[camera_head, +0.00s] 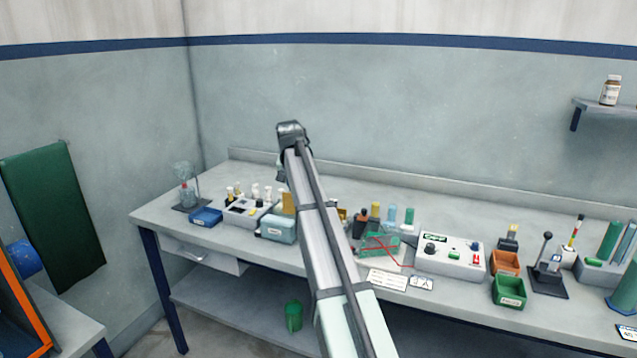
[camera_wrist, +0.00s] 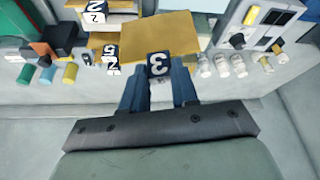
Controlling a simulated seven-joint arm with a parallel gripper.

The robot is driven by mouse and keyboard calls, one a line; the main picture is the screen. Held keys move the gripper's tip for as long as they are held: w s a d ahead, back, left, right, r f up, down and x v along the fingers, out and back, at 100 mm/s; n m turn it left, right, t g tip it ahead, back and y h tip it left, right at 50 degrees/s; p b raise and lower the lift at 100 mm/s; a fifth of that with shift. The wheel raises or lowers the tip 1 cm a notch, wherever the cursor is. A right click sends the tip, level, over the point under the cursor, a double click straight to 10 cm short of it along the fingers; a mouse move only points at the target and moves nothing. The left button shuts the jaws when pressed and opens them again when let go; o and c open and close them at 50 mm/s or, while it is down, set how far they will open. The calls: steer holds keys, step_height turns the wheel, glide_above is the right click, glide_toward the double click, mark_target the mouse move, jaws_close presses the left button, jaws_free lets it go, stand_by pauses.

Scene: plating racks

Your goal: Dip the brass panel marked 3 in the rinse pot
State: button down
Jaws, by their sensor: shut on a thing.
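The brass panel marked 3 (camera_wrist: 160,38) is in the wrist view, with its black number tag between the dark blue fingers of my gripper (camera_wrist: 158,72). The gripper is shut on the panel at that tag. A brass piece (camera_head: 288,202) shows beside my arm in the head view; I cannot tell whether it is this panel. My arm hides the gripper there. Other brass panels (camera_wrist: 98,40) with tags, one reading 2, are beside panel 3 in the wrist view. A pale blue-grey tub (camera_head: 278,230) with a label stands left of my arm; I cannot read whether it is the rinse pot.
On the bench are a blue bin (camera_head: 206,217), a control box (camera_head: 449,257), an orange bin (camera_head: 505,263), a green bin (camera_head: 509,291) and a lever stand (camera_head: 548,275). Small white bottles (camera_wrist: 221,66) stand beside the panel in the wrist view. My arm crosses the bench's middle.

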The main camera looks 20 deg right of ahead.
steer(key=s+a+f+n+y, duration=0.1)
steer(key=a+n, duration=0.3)
steer(key=a, duration=0.7)
steer(key=s+a+f+n+y, duration=0.1)
steer(key=a+n+y, duration=0.15)
steer(key=a, duration=0.85)
steer(key=s+d+f+h, duration=0.1)
steer(key=s+d+f, duration=0.6)
steer(key=s+f, duration=0.3)
steer(key=s+d+f, duration=0.7)
steer(key=s+f, duration=0.2)
steer(key=s, duration=0.3)
steer(key=w+a+r+t, duration=0.1)
steer(key=w+r, duration=0.4)
steer(key=r, duration=0.3)
steer(key=w+a+r, duration=0.2)
steer(key=w+r, duration=0.2)
steer(key=r, duration=0.4)
steer(key=w+d+r+m+h, duration=0.2)
steer(key=w+r+m, duration=0.2)
steer(key=w, duration=0.4)
steer(key=w+d+r+m+h, duration=0.2)
steer(key=w+r+m, duration=0.2)
steer(key=w, duration=0.5)
steer(key=shift+w+d+r+m+g, duration=0.2)
steer(key=shift+m+g, duration=0.1)
steer(key=shift+m, duration=0.45)
steer(key=shift+f+h, duration=0.25)
steer(key=shift+f, duration=0.05)
step_height(320, 180, down, 11)
